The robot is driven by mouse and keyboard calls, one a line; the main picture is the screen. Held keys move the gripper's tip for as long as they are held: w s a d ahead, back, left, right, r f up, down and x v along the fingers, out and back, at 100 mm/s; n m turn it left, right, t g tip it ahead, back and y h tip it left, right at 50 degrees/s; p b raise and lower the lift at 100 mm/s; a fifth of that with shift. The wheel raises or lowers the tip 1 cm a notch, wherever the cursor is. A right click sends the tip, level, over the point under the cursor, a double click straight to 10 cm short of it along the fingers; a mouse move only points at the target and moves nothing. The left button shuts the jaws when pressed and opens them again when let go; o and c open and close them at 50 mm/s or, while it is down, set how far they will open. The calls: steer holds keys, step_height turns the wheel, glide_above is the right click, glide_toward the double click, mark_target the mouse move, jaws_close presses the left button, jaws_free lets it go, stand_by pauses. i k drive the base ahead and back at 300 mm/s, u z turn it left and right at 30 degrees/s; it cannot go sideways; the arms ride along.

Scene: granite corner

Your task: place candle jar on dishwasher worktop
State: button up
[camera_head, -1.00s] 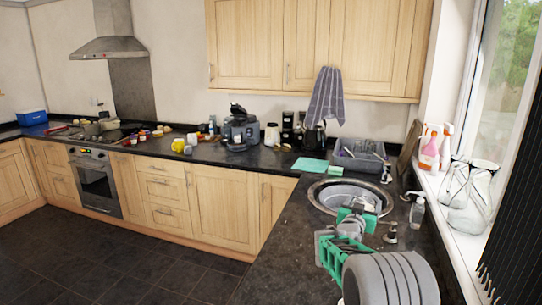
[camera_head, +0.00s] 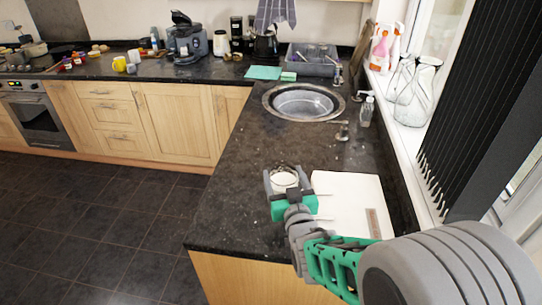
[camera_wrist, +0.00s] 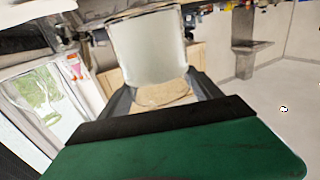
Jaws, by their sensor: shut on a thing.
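The candle jar (camera_head: 284,181) is a pale, round-topped jar between the fingers of my gripper (camera_head: 285,176) in the head view. My gripper is shut on it. In the wrist view the jar (camera_wrist: 148,48) is whitish and see-through, with a tan band at its near end, between the two dark fingers. The dark granite worktop (camera_head: 236,190) runs from the sink toward me, and the jar shows over its near part. I cannot tell whether the jar touches it. No dishwasher front is clearly seen.
A flat white block (camera_head: 345,198) with a brown patch lies just right of my gripper. The round sink (camera_head: 303,103) and taps are farther back, with a soap bottle (camera_head: 366,110) beside them. Glass vases (camera_head: 413,93) stand on the windowsill. Worktop left of the jar is clear.

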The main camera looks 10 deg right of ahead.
mark_target(239, 192)
steer(key=u, duration=2.1)
steer(key=i, duration=2.65)
steer(key=z, duration=1.85)
